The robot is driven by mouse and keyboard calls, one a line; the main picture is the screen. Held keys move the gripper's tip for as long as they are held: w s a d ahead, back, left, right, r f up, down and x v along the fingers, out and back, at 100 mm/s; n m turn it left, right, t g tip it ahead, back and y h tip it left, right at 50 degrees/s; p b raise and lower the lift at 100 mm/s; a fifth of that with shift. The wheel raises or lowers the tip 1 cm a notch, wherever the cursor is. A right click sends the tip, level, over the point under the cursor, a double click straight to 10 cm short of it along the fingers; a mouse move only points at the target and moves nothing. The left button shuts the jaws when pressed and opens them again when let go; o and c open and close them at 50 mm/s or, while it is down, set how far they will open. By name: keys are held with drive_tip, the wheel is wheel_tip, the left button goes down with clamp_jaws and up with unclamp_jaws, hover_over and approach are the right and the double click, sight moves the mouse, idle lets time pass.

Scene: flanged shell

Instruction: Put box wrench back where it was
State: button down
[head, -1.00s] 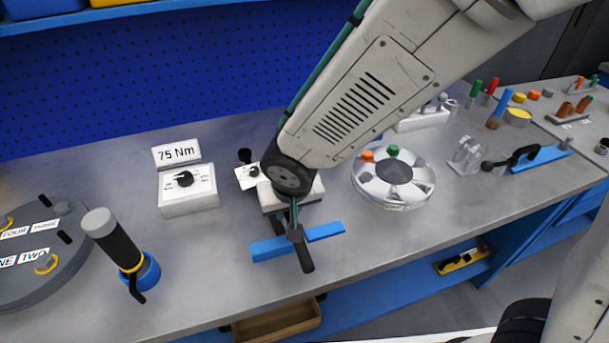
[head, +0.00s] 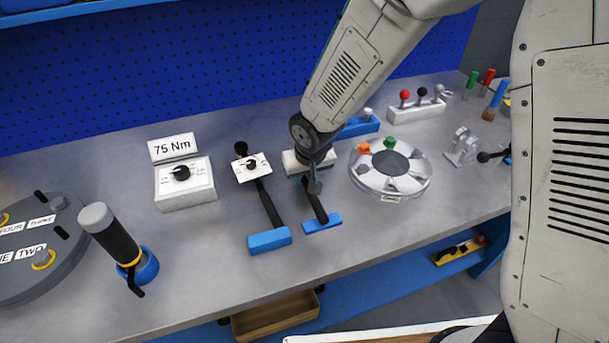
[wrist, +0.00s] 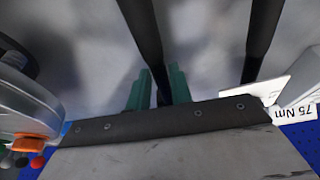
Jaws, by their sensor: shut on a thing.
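My gripper (head: 312,184) is shut on the black shaft of the box wrench (head: 315,205), above the bench. In the wrist view the teal fingers (wrist: 160,92) close around this shaft (wrist: 141,32). Its front end reaches the right blue block (head: 322,224); whether it rests on it or hovers just above, I cannot tell. The wrench's far end is hidden behind my gripper, near a white block (head: 297,162). To the left, a second black tool (head: 268,205) with a white dial card (head: 251,168) lies over another blue block (head: 269,240).
A round silver flanged shell (head: 392,168) stands close right of my gripper. A white dial box (head: 186,184) with a 75 Nm sign (head: 173,147) stands left. A black-handled tool (head: 118,240) stands upright in a blue ring. The bench's front strip is bare.

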drive_tip(key=c, duration=1.3)
unclamp_jaws()
drive_tip(key=shift+f, duration=0.1)
drive_tip(key=shift+o, duration=0.2)
drive_tip(key=a+v, duration=0.1)
drive_tip(key=v, duration=1.1)
drive_tip(key=s+d+r+m, duration=0.1)
drive_tip(key=s+d+r, duration=0.3)
drive_tip(key=d, duration=0.5)
drive_tip(key=s+d+r+m+g, duration=0.1)
drive_tip(key=s+d+r, duration=0.3)
drive_tip(key=s+d, duration=0.3)
drive_tip(key=s+d+r+m+g+h, duration=0.1)
drive_tip(key=s+d+r, duration=0.3)
drive_tip(key=s, duration=0.9)
drive_tip(key=shift+d, duration=1.5)
